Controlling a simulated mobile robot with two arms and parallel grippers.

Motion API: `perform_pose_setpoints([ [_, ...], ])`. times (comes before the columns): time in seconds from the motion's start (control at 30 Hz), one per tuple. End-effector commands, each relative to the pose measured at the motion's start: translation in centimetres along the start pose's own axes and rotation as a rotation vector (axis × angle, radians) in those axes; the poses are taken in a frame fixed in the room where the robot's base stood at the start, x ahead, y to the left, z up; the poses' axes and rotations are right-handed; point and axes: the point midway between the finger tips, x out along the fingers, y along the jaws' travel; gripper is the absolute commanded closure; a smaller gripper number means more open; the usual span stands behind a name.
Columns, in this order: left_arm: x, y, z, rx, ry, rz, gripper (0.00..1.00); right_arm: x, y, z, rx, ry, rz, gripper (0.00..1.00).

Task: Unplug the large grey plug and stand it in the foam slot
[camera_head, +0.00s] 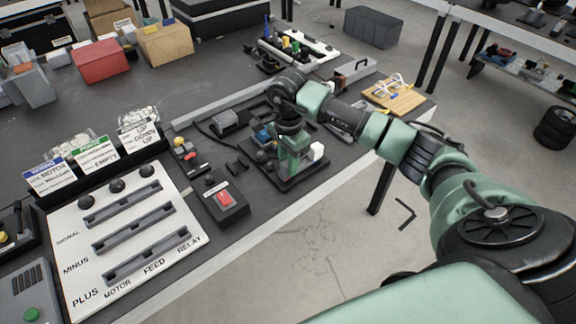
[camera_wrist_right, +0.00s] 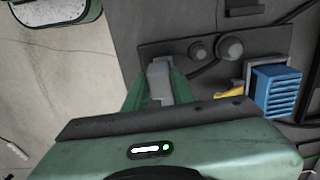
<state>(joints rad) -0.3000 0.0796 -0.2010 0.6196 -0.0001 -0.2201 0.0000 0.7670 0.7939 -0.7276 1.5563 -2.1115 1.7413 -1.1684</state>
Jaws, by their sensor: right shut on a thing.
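My right gripper (camera_head: 293,172) points down over a dark base plate (camera_head: 292,184) near the table's front edge. In the right wrist view its green fingers (camera_wrist_right: 158,95) are shut on a grey piece, which looks like the large grey plug (camera_wrist_right: 159,78). The plug is mostly hidden by the gripper in the head view. I cannot tell whether it is still seated in a socket. A blue ribbed block (camera_wrist_right: 278,90) in a grey frame and a yellow part (camera_wrist_right: 229,92) lie beside the gripper. I cannot pick out the foam slot for sure. My left gripper is not in view.
A black box with a red switch (camera_head: 226,199) and a white panel with grey rails (camera_head: 130,235) stand left of the gripper. A grey block (camera_head: 224,121) lies behind. A wooden board (camera_head: 398,97) sits at the table's right end. Floor lies beyond the front edge.

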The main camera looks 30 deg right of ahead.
Motion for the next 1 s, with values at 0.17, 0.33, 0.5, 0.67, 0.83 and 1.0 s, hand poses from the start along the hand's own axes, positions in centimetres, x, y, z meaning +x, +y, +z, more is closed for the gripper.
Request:
perform_pose_setpoints([
  [0.17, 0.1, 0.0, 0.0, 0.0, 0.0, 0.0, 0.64, -0.8, -0.1, 0.0, 0.001, 0.0, -0.004, 1.0],
  [0.33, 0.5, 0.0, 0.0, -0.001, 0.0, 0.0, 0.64, -3.2, -0.1, -0.1, 0.0, 0.002, -0.007, 1.0],
  [0.5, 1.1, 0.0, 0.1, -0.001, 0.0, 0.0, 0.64, -7.6, -0.2, 0.0, -0.001, 0.001, -0.01, 1.0],
  [0.67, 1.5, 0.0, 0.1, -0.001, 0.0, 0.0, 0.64, -12.4, -0.2, -0.1, 0.0, 0.001, -0.009, 1.0],
  [0.83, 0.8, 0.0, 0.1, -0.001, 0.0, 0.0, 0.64, -16.9, -0.1, -0.1, 0.001, 0.003, -0.006, 1.0],
  [1.0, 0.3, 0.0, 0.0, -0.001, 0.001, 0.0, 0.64, -19.2, -0.1, -0.1, 0.001, 0.001, -0.003, 1.0],
])
